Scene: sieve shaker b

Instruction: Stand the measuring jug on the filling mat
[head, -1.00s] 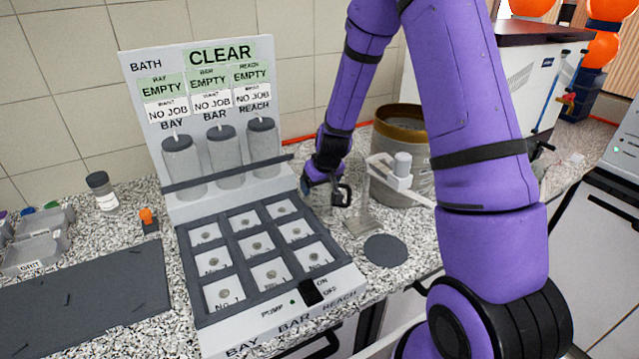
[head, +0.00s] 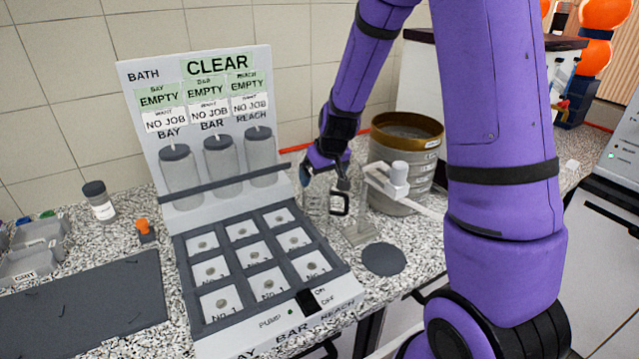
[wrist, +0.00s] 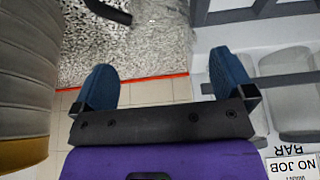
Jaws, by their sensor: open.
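The measuring jug (head: 322,204), clear with a black handle, stands upright on the speckled counter, right of the bath unit. Its black handle (wrist: 108,10) shows at the top of the wrist view; the clear body is hard to make out there. My gripper (head: 326,178) is just above the jug, fingers pointing down. In the wrist view its two blue fingers (wrist: 163,82) are wide apart with nothing gripped between them. A dark round mat (head: 384,259), which looks like the filling mat, lies bare on the counter, in front and right of the jug.
A stand with a white head (head: 396,180) rises between the jug and a large sieve drum (head: 408,150). The bath unit (head: 255,262) is close on the left, with tall cylinders on its back panel. A dark rectangular mat (head: 90,305) lies far left.

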